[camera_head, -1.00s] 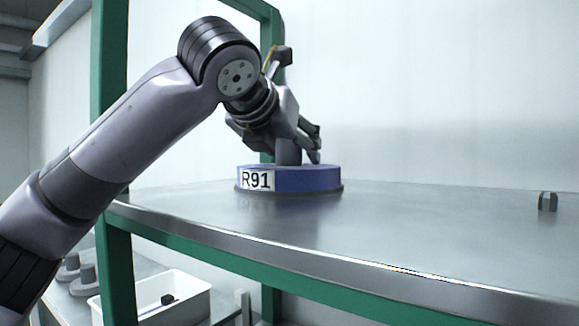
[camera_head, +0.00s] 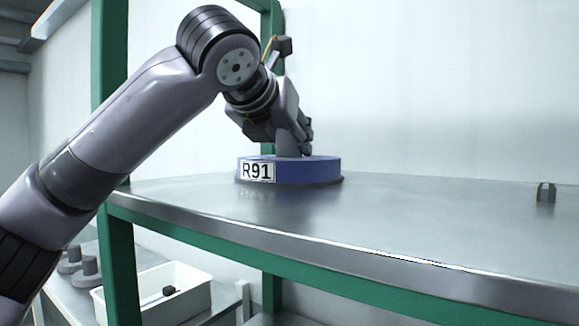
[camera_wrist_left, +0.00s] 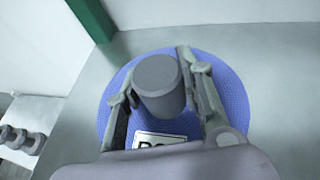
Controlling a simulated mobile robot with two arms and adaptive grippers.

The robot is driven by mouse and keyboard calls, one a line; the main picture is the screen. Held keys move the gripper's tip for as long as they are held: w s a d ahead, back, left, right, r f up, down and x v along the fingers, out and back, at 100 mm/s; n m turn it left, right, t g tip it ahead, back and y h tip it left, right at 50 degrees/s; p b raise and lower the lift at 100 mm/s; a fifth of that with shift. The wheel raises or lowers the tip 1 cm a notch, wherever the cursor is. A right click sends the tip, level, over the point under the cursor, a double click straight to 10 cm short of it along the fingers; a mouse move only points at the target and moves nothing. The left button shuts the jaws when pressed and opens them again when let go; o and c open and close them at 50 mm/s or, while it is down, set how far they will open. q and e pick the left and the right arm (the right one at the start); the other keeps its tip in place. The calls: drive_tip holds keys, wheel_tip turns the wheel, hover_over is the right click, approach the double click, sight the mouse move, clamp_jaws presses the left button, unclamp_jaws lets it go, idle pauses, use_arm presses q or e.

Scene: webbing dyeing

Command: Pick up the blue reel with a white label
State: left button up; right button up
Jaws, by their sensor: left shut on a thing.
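The blue reel (camera_head: 310,172) is a flat round disc with a white label (camera_head: 258,171) reading R91. It rests on the metal shelf (camera_head: 400,215) near the green post. In the left wrist view the reel (camera_wrist_left: 236,95) has a grey hub (camera_wrist_left: 158,88) standing up from its middle. My left gripper (camera_head: 293,150) comes down from above, and its fingers (camera_wrist_left: 160,95) are on both sides of the hub, shut on it. The label is partly hidden in the left wrist view. My right gripper is not in view.
A small dark metal piece (camera_head: 546,192) stands on the right of the shelf. A green post (camera_head: 112,130) rises at the left. Below are a white bin (camera_head: 190,300) with a dark item and grey hubbed objects (camera_head: 88,272).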

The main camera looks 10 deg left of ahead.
use_arm(q)
drive_tip(key=shift+r, duration=0.15)
clamp_jaws()
drive_tip(key=shift+r, duration=0.4)
wheel_tip(320, 180, up, 9)
drive_tip(key=shift+r, duration=0.1)
idle(0.5)
idle(0.7)
